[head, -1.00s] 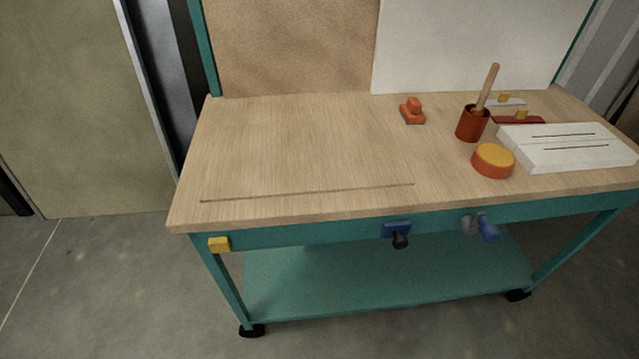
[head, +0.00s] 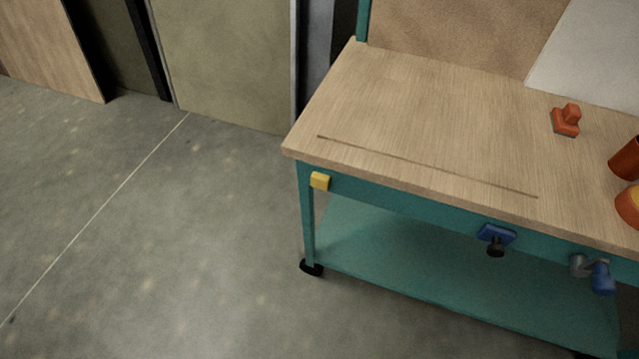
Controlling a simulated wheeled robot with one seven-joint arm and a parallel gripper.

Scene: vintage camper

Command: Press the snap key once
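No part in view is clearly marked as the snap key, so I cannot tell which one it is. A small yellow block (head: 320,181) sits on the teal front rail at the left corner of the workbench (head: 430,105). A blue plate with a black knob (head: 496,239) is on the same rail, farther right. A small orange-red stepped block (head: 566,120) stands on the bench top. A round orange piece with a yellow top (head: 628,205) is cut by the right edge. My gripper is not in view.
A grey and blue crank-like fitting (head: 594,273) sticks out of the front rail at right. A dark red cup (head: 627,158) is partly cut off. The bench has a lower teal shelf (head: 400,255). Grey floor (head: 150,240) is clear to the left.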

